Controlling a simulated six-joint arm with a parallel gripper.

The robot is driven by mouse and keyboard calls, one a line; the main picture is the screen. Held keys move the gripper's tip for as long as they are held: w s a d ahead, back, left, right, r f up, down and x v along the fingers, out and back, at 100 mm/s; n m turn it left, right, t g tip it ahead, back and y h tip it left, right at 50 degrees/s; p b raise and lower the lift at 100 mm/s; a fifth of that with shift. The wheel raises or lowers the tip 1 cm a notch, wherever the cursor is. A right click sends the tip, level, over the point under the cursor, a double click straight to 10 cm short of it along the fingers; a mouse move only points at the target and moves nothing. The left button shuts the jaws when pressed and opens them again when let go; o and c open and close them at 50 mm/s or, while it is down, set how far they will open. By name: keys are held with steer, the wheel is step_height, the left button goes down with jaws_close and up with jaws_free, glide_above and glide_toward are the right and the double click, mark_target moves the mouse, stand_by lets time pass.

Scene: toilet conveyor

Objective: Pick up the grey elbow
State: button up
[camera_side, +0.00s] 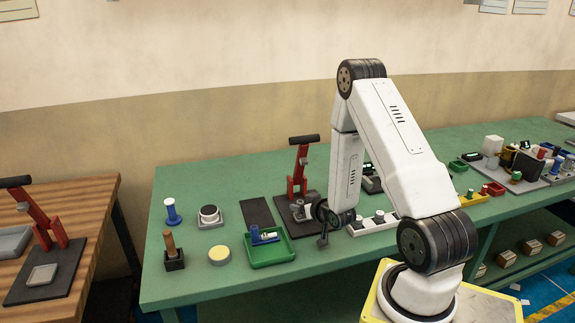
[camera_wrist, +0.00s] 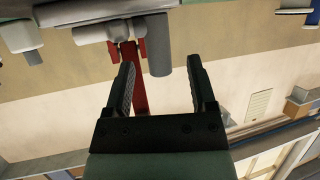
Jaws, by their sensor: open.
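A grey rounded piece (camera_wrist: 157,50) with a second grey cylinder (camera_wrist: 108,31) beside it shows at the top of the wrist view, in front of a red lever (camera_wrist: 128,55). They may be the grey elbow, but I cannot tell for sure. My gripper (camera_side: 322,242) hangs just right of the green tray and in front of the press. In the wrist view its two dark fingers (camera_wrist: 161,70) are apart with nothing gripped.
The green tray (camera_side: 251,263) holds a blue part (camera_side: 263,238) and small pale parts. A dark mat (camera_side: 257,213), a blue spool (camera_side: 172,212), a yellow disc (camera_side: 219,254) and a wooden-handled stamp (camera_side: 172,252) stand left. A white fixture strip (camera_side: 374,222) lies right of my gripper.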

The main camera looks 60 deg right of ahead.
stand_by(0.5)
jaws_close()
step_height(320, 180, up, 10)
stand_by(1.1)
steer(key=shift+w, duration=0.1)
stand_by(0.6)
